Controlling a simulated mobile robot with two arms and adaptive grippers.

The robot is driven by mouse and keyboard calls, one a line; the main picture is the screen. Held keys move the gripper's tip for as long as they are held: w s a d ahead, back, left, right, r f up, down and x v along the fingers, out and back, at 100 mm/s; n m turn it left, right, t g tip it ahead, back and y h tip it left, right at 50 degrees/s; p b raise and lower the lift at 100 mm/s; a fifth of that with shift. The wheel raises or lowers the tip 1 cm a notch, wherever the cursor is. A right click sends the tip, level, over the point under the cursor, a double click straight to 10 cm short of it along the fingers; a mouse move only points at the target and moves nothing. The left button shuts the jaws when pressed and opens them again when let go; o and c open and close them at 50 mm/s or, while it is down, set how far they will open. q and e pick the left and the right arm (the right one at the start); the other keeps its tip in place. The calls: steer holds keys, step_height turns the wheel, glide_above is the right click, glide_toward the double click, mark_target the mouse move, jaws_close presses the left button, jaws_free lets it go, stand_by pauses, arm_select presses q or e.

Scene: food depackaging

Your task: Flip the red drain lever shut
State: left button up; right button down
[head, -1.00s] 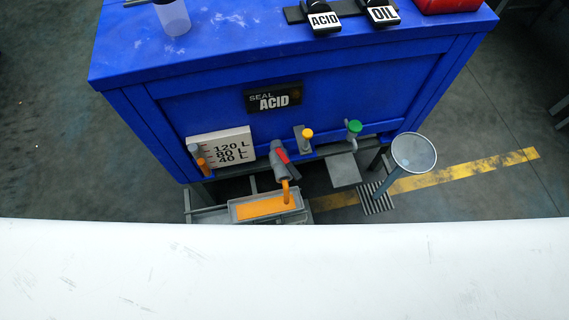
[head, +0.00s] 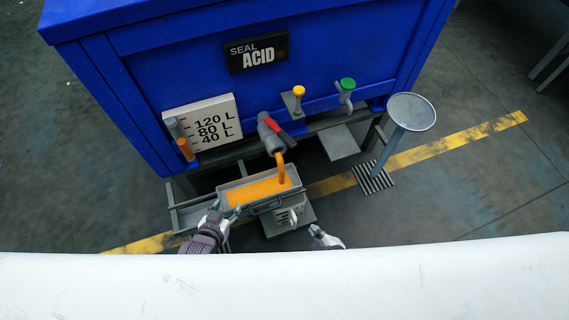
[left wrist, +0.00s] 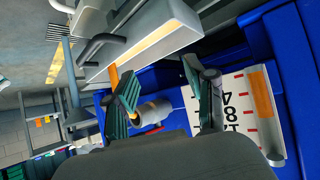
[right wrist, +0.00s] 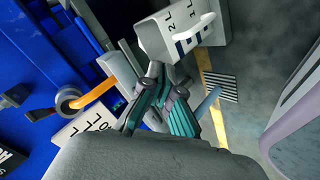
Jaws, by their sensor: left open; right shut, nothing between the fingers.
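The red drain lever (head: 278,133) sits on a grey drain spout (head: 268,130) at the front of the blue tank. Orange liquid (head: 282,168) runs from the spout into a grey tray (head: 228,184) below it. In the left wrist view, the spout (left wrist: 152,113) shows beyond the fingers with a bit of red under it. My left gripper (head: 225,207) is open and empty at the tray's near left corner. My right gripper (head: 313,232) is shut and empty, to the right of the tray and nearer to me. Both grippers are apart from the lever.
A level gauge (head: 208,118) is left of the spout. A yellow-topped valve (head: 299,92) and a green-topped valve (head: 347,84) are right of it. A round dish on a post (head: 411,112) stands further right. A white, jug-like container (right wrist: 172,35) shows close to my right gripper.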

arm_select(q)
steer(key=w+d+r+t+h+b, duration=0.1)
steer(key=w+r+t+b, duration=0.1)
steer(key=w+r+b, duration=0.3)
steer(key=d+r+t+b, duration=0.1)
steer(key=r+t+b, duration=0.15)
steer(key=r, duration=0.45)
step_height(320, 180, up, 14)
steer(key=s+t+h+b, duration=0.1)
steer(key=s+t+b, duration=0.1)
steer(key=t+b, duration=0.2)
steer(key=shift+s+a+f, duration=0.15)
steer(key=shift+f, duration=0.05)
arm_select(e)
steer(key=w+a+r+n+t+y, duration=0.2)
steer(key=w+a+r+n+t, duration=0.1)
steer(key=r, duration=0.5)
steer(key=w+a+r+n+t+y, duration=0.2)
steer(key=w+a+r+n+t, duration=0.2)
steer(key=r, duration=0.5)
steer(key=shift+a+r+n, duration=0.15)
steer(key=shift+a+n, duration=0.25)
steer(key=shift+n, duration=0.7)
steer(key=shift+w, duration=0.1)
